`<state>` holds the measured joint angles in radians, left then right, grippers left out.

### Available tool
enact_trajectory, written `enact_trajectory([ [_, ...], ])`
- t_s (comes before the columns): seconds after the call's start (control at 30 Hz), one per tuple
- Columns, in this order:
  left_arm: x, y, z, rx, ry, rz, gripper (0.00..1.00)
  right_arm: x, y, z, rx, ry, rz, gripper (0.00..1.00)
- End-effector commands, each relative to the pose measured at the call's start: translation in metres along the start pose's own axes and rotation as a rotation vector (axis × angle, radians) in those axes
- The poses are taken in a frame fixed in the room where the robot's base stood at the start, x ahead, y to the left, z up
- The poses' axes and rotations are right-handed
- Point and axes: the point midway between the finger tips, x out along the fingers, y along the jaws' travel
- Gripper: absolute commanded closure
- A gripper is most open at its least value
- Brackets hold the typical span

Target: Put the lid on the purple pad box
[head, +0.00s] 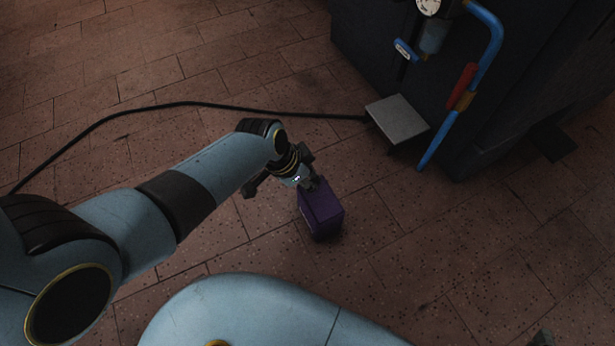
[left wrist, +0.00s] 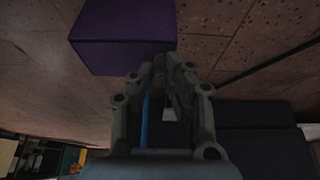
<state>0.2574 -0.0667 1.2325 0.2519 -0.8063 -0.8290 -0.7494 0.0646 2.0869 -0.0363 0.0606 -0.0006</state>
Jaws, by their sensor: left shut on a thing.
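The purple pad box (head: 324,220) stands on the tiled floor in the middle of the head view. My left gripper (head: 312,184) is at its upper end, shut on a part there that I take to be the lid; the fingers hide most of the grip.
A dark machine (head: 470,80) stands at the upper right, with a gauge, a bent blue pipe (head: 487,60) and a red grip (head: 462,86). A grey plate (head: 398,118) juts out in front of it. A black cable (head: 190,104) crosses the floor. The floor right of the box is clear.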

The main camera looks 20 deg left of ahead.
Motion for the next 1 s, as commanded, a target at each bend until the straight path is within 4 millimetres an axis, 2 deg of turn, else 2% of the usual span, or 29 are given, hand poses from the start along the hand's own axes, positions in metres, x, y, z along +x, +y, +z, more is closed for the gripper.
enact_trajectory([
  [0.27,0.0016,0.0016,0.0033,0.000,-0.005,0.003,1.00,0.0002,-0.0001,0.0007,0.000,-0.001,0.000,0.60],
  [0.3,0.0016,0.0017,0.0034,0.000,-0.006,0.003,0.87,0.0002,-0.0001,0.0008,0.000,-0.001,0.000,0.60],
  [0.5,0.0014,0.0013,0.0028,0.000,-0.005,0.003,0.61,0.0002,-0.0001,0.0007,0.000,-0.001,0.000,0.60],
  [0.67,0.0011,0.0010,0.0023,0.000,-0.004,0.002,0.61,0.0001,0.0000,0.0005,0.000,-0.001,0.000,0.60],
  [0.87,0.0009,0.0008,0.0018,0.000,-0.003,0.002,0.38,0.0001,0.0000,0.0004,0.000,-0.001,0.000,0.60],
  [1.0,0.0008,0.0007,0.0015,0.000,-0.003,0.002,0.38,0.0001,0.0000,0.0004,0.000,0.000,0.000,0.60],
])
